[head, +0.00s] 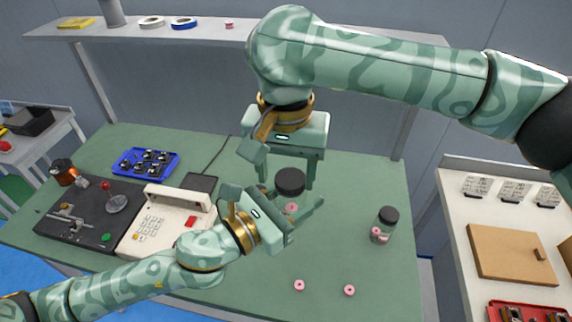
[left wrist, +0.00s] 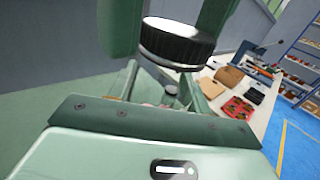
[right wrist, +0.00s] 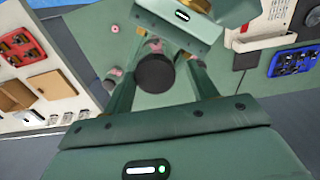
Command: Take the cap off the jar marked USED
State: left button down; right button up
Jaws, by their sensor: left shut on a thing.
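A clear jar with a black cap (head: 290,181) and something pink inside stands between the fingers of my left gripper (head: 292,203), which is shut on it. The cap sits on top, above those fingers; it shows close in the left wrist view (left wrist: 178,45) and from above in the right wrist view (right wrist: 154,73). My right gripper (head: 282,160) points down over this cap, fingers open on either side, with a visible gap. A second black-capped jar (head: 384,225) with pink spools stands to the right. I cannot read a label on either jar.
Two pink spools (head: 299,285) (head: 349,290) lie on the green table's front. A beige keypad machine (head: 160,220), a dark winder plate (head: 75,225) and a blue tray (head: 146,162) are left. A white side table (head: 455,200) stands right; a shelf (head: 200,32) runs behind.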

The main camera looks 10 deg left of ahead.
jog(key=c, duration=0.7)
jog(key=shift+s+a, duration=0.1)
jog(key=shift+a, duration=0.05)
jog(key=shift+c, duration=0.3)
